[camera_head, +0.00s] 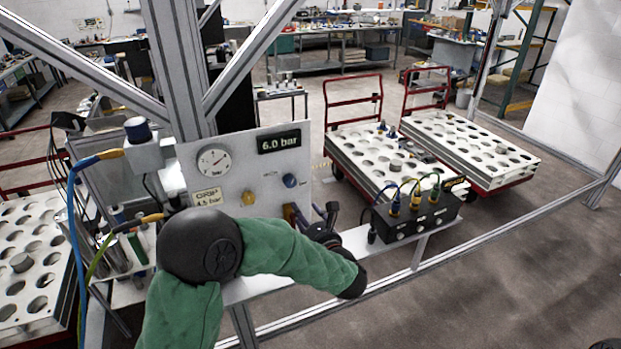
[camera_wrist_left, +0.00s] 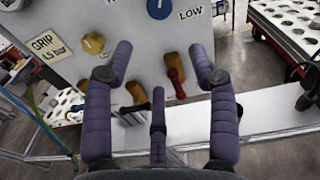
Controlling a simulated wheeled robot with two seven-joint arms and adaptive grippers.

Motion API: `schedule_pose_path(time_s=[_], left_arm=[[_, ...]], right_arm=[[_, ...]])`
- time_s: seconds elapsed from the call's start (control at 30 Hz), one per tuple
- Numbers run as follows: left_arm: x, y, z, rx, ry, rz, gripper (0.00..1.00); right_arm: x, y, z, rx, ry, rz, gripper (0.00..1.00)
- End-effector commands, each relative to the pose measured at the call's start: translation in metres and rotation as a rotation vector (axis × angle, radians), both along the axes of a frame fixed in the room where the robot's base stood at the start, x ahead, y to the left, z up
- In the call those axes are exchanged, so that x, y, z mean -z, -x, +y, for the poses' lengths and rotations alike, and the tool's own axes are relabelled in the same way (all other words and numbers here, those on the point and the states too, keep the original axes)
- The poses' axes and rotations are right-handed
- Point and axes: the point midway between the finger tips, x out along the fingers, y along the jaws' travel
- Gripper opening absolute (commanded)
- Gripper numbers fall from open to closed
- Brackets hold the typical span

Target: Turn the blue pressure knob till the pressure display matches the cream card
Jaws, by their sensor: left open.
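The blue pressure knob (camera_head: 290,180) is on the right of the white panel. It also shows at the top of the left wrist view (camera_wrist_left: 158,7), beside a LOW label. The pressure display (camera_head: 279,141) reads 6.0 bar. The cream card (camera_head: 208,197) at the panel's lower left reads GRIP 4.5 bar; it also shows in the left wrist view (camera_wrist_left: 48,47). My left gripper (camera_head: 312,213) is open and empty, low in front of the panel. Its fingers (camera_wrist_left: 163,50) point toward the panel, below and apart from the knob. My right gripper is not in view.
A round gauge (camera_head: 214,161) and a small brass knob (camera_head: 248,198) are on the panel. Brass fittings, one with a red handle (camera_wrist_left: 176,84), stick out below the blue knob. A black box (camera_head: 412,217) with cables stands on the shelf to the right.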

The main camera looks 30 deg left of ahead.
Motion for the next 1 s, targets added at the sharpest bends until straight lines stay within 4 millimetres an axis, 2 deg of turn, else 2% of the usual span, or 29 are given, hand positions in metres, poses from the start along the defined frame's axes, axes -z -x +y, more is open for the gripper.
schedule_pose_path(time_s=[0.03, 0.13, 0.27, 0.7, 1.0], left_arm=[[-0.012, -0.001, -0.001, 0.006, -0.021, -0.020, 0.58], [-0.021, -0.004, 0.000, 0.009, -0.043, -0.039, 0.58], [-0.021, -0.011, 0.009, 0.008, -0.044, -0.041, 0.58], [-0.020, -0.058, 0.064, 0.008, -0.042, -0.038, 0.58], [-0.020, -0.072, 0.080, 0.010, -0.041, -0.038, 0.58]], right_arm=[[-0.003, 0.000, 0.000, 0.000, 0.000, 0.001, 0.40], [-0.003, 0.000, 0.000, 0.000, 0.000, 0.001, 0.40], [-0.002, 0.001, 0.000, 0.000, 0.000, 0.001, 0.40], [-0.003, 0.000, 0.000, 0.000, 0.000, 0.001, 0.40], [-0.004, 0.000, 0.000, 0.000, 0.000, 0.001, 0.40]])
